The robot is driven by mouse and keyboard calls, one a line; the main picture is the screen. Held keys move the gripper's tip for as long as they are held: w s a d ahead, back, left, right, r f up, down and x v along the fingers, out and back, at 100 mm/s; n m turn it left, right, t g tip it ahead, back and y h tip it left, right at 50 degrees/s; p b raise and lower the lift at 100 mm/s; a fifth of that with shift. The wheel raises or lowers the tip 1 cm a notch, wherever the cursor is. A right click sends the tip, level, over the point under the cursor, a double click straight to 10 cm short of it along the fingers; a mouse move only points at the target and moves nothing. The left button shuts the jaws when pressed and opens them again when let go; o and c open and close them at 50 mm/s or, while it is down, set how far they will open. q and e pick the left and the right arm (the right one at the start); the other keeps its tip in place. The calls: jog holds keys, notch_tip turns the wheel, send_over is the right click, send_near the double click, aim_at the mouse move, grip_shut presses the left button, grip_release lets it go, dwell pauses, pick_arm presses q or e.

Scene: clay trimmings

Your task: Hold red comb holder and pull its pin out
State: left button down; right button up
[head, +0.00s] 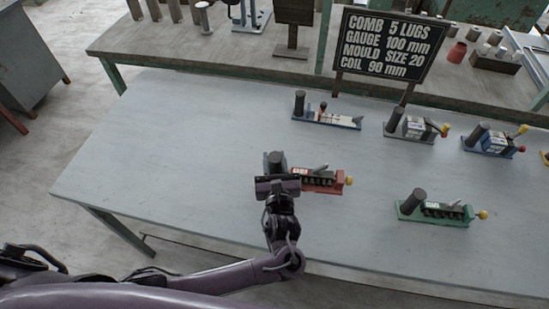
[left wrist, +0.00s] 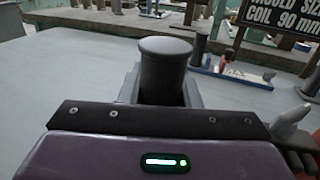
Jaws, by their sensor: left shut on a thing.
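The red comb holder (head: 325,187) lies on the grey table, with a row of dark comb slots and a small grey lever on top. A yellow knob (head: 349,180) sticks out at its right end, apparently its pin's head. My left gripper (head: 276,165) is at the holder's left end, shut on its dark upright post. In the left wrist view the post (left wrist: 165,70) stands between the grey fingers, and part of the holder's red body shows at the right edge. The gripper hides the holder's left end in the head view. My right gripper is not in view.
A green holder (head: 436,212) stands to the right. Blue-based holders (head: 327,120) (head: 490,144) and a grey one (head: 410,131) stand farther back. A black sign (head: 385,47) with white lettering stands behind them. The table's left part is clear.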

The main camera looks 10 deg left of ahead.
pick_arm(q)
jog(key=shift+f+b, duration=0.85)
jog(key=shift+f, duration=0.8)
jog(key=shift+f+b, duration=0.6)
jog(key=shift+f, duration=0.5)
jog(key=shift+r+p, duration=0.1)
jog(key=shift+p, duration=0.4)
jog(key=shift+f, duration=0.4)
